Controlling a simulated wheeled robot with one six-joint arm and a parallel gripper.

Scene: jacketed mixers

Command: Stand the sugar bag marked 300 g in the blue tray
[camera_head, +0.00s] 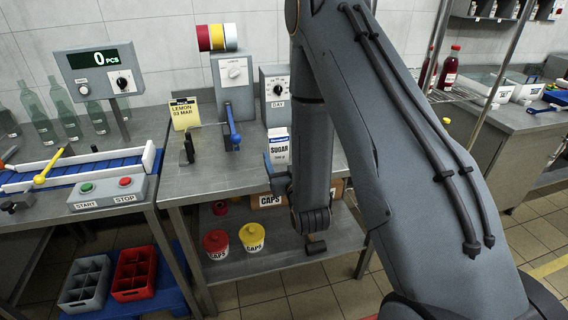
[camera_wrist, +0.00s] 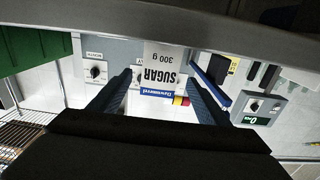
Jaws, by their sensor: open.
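The white sugar bag with a blue top (camera_head: 279,146) stands upright on the steel table in the head view, its label partly covered by my gripper. In the wrist view the bag (camera_wrist: 163,62) appears upside down and its label reads SUGAR 300 g. My gripper (camera_wrist: 160,84) is open, with one dark finger on each side of the bag in that view. I cannot tell whether the fingertips reach around the bag or stop short of it. In the head view one finger of my gripper (camera_head: 278,172) shows just in front of the bag. I cannot make out a blue tray for certain.
A dial box marked DAY (camera_head: 275,91) stands behind the bag. Red (camera_head: 215,243) and yellow (camera_head: 252,237) CAPS tubs sit on the lower shelf.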

